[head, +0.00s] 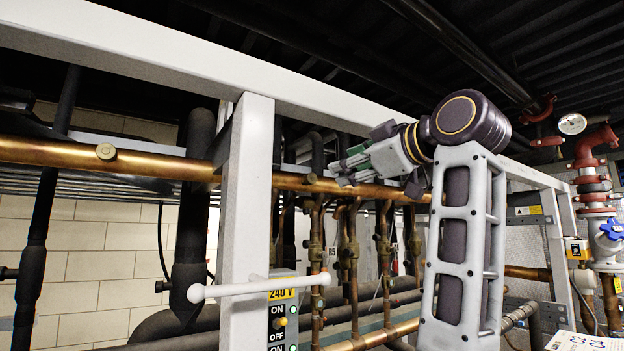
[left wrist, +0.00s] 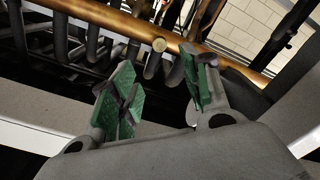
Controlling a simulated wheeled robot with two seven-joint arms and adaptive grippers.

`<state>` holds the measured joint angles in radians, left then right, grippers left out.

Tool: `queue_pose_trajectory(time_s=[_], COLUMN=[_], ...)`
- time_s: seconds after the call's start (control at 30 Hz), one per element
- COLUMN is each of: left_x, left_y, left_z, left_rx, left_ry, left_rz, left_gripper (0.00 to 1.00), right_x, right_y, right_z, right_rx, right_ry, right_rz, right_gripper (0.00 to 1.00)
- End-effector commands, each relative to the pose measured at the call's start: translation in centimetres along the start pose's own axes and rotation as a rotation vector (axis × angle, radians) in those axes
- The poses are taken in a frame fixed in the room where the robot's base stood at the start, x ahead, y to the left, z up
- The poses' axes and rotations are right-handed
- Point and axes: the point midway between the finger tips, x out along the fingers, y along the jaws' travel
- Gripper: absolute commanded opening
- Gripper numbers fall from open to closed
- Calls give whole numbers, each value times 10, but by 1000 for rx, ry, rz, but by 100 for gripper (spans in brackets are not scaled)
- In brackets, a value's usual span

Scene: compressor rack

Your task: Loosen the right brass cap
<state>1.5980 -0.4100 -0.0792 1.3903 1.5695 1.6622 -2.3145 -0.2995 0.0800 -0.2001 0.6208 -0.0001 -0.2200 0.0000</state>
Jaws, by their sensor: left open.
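A horizontal copper pipe (head: 140,166) runs behind a white frame. The left brass cap (head: 106,151) sits on it left of the white post. The right brass cap (head: 311,178) is a small round knob on the same pipe, right of the post. My left gripper (head: 345,168) is just right of and slightly above this cap, its fingers pointing left. In the left wrist view the gripper (left wrist: 160,82) is open and empty, with green pads apart. A round brass cap (left wrist: 159,45) shows beyond the fingertips, roughly between them; which cap cannot be told for certain.
A white post (head: 246,200) and top beam (head: 190,50) frame the pipe. A white handle (head: 240,287) sticks out below, by a 240 V switch box (head: 283,318). Vertical copper pipes (head: 316,260) stand below the main pipe. Red valves (head: 592,165) are at far right.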

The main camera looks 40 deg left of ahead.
Motion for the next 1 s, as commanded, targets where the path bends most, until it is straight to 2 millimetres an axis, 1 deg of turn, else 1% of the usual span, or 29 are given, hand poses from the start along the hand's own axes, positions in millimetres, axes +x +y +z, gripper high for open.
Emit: queue_pose_trajectory(time_s=[0.27,0.47,0.67,1.0], left_x=[1,10,30,75], left_y=[0,0,1,1], left_z=[0,0,0,-1], left_rx=[0,0,0,1], left_ry=[0,-2,-1,1], left_rz=[0,-1,-1,-3], left_gripper=[47,47,47,47], right_x=[0,-3,-8,-20], right_y=[4,5,3,-4], right_z=[2,2,1,-2], right_rx=[0,0,0,2], right_ry=[-2,-3,-2,-1], right_rz=[4,5,3,-5], right_gripper=[40,40,40,40])
